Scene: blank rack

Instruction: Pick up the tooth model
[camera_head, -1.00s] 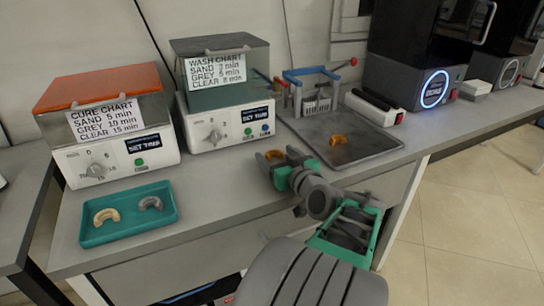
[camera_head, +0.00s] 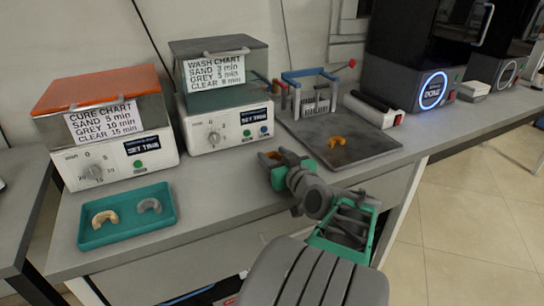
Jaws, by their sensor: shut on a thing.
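My gripper (camera_head: 277,160), green and grey, is over the middle of the bench, in front of the wash unit. It is shut on an orange tooth model (camera_head: 273,155), mostly hidden by the fingers. A second orange tooth model (camera_head: 337,141) lies on the grey metal tray (camera_head: 370,152) to the right of the gripper. A tan tooth model (camera_head: 105,217) and a grey tooth model (camera_head: 149,205) lie in the teal tray (camera_head: 125,236) at the left front.
The cure unit (camera_head: 103,165) with an orange lid and the wash unit (camera_head: 228,130) stand along the wall. A small rack (camera_head: 315,98) with blue and red handles stands at the back of the metal tray. Printers (camera_head: 420,85) stand farther right. Bare bench lies between the teal tray and the gripper.

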